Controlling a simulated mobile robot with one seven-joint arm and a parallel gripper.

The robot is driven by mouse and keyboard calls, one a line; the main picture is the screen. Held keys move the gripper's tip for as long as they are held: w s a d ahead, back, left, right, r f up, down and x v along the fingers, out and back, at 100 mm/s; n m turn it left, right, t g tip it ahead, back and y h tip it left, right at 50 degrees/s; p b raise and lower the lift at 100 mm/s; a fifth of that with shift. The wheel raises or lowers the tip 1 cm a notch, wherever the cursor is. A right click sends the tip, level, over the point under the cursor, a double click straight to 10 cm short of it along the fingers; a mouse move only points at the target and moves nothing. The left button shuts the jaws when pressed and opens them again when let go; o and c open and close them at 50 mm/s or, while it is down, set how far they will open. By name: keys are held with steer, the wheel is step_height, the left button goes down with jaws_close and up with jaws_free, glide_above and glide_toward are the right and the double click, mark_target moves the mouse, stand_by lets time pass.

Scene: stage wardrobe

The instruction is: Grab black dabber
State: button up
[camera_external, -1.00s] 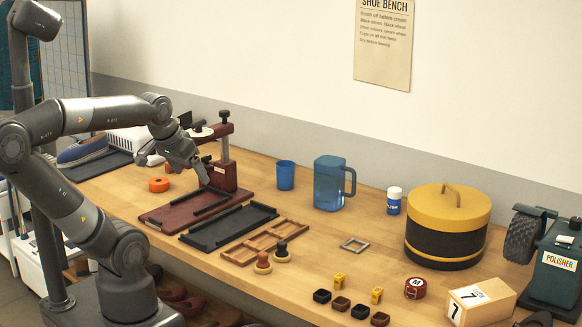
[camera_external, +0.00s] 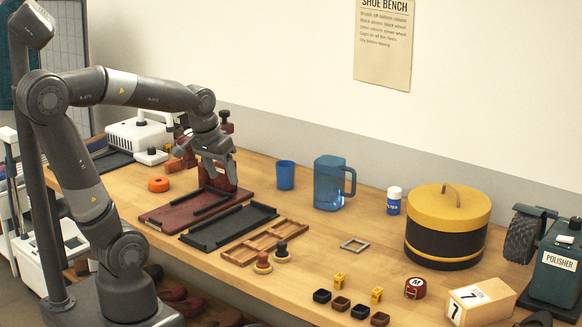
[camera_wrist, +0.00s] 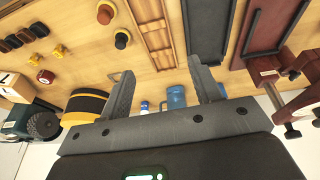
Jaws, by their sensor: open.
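The black dabber (camera_external: 282,250) stands on the wooden bench, a dark top on a tan base. A second dabber with a brown top (camera_external: 263,262) stands beside it, nearer the front edge. In the wrist view the black dabber (camera_wrist: 122,39) shows above and left of the left finger, with the brown dabber (camera_wrist: 105,13) above it. My gripper (camera_external: 221,174) is open and empty, above the dark red stand and tray area, behind and left of the dabbers. In the wrist view its two fingers (camera_wrist: 161,69) are spread wide, apart from both dabbers.
A wooden rack (camera_external: 265,242) lies close behind the dabbers, then a black tray (camera_external: 230,227) and a dark red board (camera_external: 160,216). A blue cup (camera_external: 285,175) and a blue jug (camera_external: 330,184) stand at the back. Small black and brown blocks sit right of the dabbers.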

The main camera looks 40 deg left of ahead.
steer(key=w+d+f+g, duration=0.2)
steer(key=w+d+f, duration=0.1)
steer(key=w+d, duration=0.2)
steer(key=g, duration=0.2)
glide_toward(282, 243)
steer(key=shift+y, duration=0.3)
steer(key=f, duration=1)
steer(key=shift+s+d+f, duration=0.15)
steer(key=shift+d+f, duration=0.05)
steer(key=shift+f, duration=0.15)
steer(key=shift+c, duration=0.2)
steer(key=c, duration=1)
